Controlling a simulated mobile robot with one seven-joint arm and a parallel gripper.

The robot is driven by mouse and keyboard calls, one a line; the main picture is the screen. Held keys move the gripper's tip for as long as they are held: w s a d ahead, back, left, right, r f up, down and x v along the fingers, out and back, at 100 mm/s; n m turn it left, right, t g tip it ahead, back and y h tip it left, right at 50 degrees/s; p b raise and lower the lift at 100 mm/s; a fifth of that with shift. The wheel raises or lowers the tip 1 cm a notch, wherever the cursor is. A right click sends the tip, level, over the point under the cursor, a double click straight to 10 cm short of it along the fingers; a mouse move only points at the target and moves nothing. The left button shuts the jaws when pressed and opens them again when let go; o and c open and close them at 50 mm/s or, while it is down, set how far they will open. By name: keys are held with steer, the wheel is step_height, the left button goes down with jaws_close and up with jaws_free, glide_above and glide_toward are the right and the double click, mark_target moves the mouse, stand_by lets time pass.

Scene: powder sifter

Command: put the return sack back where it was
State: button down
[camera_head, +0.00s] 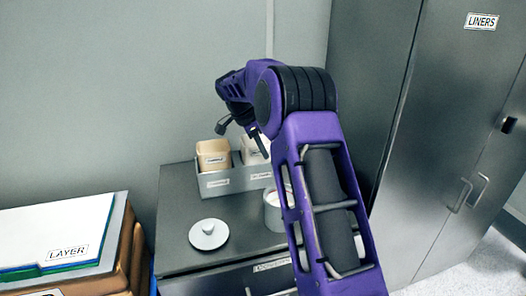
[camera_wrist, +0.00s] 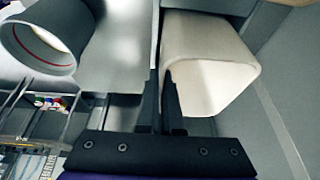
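My gripper (camera_head: 258,141) is low at the right sack. In the wrist view my two fingers (camera_wrist: 160,72) are close together, with a narrow gap, at the edge of a cream sack (camera_wrist: 212,62). Whether they pinch its wall is not clear.
A grey can (camera_head: 275,212) stands beside the holder, partly behind my arm; it also shows in the wrist view (camera_wrist: 48,62). A round knobbed lid (camera_head: 208,235) lies on the cabinet top (camera_head: 180,210). A tall LINERS cabinet (camera_head: 440,110) stands right, stacked LAYER boxes (camera_head: 65,235) left.

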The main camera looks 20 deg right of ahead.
steer(key=shift+f, duration=0.2)
steer(key=c, duration=1.1)
jaws_free()
steer(key=shift+r, duration=0.15)
steer(key=shift+r, duration=0.25)
steer(key=p+v, duration=0.1)
steer(key=v, duration=1)
steer(key=shift+a+r, duration=0.2)
steer(key=shift+r, duration=0.15)
steer(key=shift+w+a, duration=0.1)
